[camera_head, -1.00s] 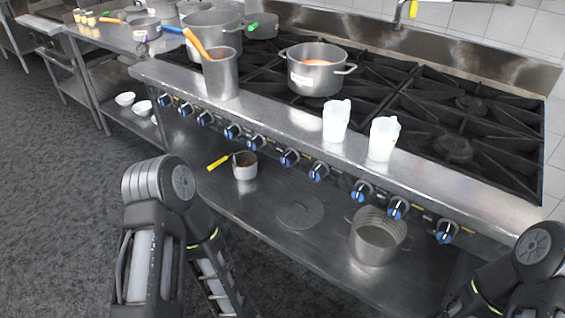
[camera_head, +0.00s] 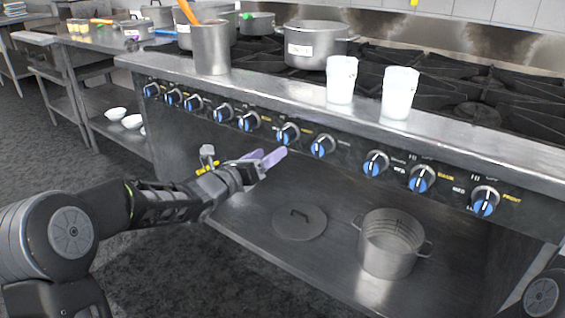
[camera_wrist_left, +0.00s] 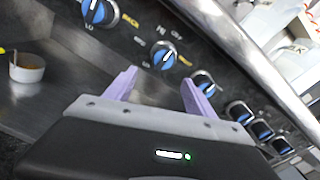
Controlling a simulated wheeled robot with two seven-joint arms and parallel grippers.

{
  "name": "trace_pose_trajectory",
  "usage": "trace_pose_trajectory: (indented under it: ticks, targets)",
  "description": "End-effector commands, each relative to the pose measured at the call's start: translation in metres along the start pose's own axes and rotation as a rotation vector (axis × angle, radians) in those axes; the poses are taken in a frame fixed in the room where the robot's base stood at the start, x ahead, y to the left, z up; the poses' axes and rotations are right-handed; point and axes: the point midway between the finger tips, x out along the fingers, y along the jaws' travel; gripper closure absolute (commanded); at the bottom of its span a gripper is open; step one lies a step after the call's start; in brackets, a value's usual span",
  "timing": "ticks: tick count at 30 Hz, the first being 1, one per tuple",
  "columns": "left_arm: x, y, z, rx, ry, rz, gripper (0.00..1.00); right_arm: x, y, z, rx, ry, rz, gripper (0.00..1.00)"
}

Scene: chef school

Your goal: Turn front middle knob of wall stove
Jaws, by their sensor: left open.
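The wall stove's front panel (camera_head: 350,158) carries a row of several blue-and-silver knobs. One knob (camera_head: 288,135) is up and right of my left gripper (camera_head: 269,157), and another (camera_head: 322,146) is further right. I cannot tell which is the front middle one. My left gripper is open and empty, its purple fingers pointing at the panel from below the knob row. In the left wrist view, a knob (camera_wrist_left: 162,57) shows ahead between the two fingers (camera_wrist_left: 160,93), apart from them. Another knob (camera_wrist_left: 203,83) is partly behind the right finger. My right gripper is out of view.
A steel pot (camera_head: 316,46) and two white containers (camera_head: 341,80) (camera_head: 399,93) stand on the stove top. A strainer pot (camera_head: 390,245) and a lid (camera_head: 299,223) sit on the lower shelf. The stove's front ledge (camera_head: 270,94) overhangs the knobs.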

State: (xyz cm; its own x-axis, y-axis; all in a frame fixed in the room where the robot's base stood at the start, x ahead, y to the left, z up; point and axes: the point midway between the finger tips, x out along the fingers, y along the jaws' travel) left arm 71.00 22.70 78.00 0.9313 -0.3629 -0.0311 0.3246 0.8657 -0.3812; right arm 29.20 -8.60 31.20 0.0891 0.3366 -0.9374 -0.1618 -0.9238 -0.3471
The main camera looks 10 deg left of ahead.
Motion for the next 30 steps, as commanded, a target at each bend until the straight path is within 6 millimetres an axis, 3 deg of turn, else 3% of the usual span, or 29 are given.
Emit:
trace_pose_trajectory:
  ticks: [1, 5, 17, 30]
  targets:
    - [-0.001, 0.001, 0.004, 0.065, -0.016, -0.009, 0.37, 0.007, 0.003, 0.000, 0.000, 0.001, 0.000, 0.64]
    - [-0.002, -0.001, 0.015, 0.138, -0.031, -0.018, 0.37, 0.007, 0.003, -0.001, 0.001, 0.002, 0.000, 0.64]
    - [0.004, -0.002, 0.014, 0.132, -0.027, -0.017, 0.37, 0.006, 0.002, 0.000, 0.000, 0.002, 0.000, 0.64]
    - [0.065, -0.003, 0.015, 0.129, -0.026, -0.018, 0.37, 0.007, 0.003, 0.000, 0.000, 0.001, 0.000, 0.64]
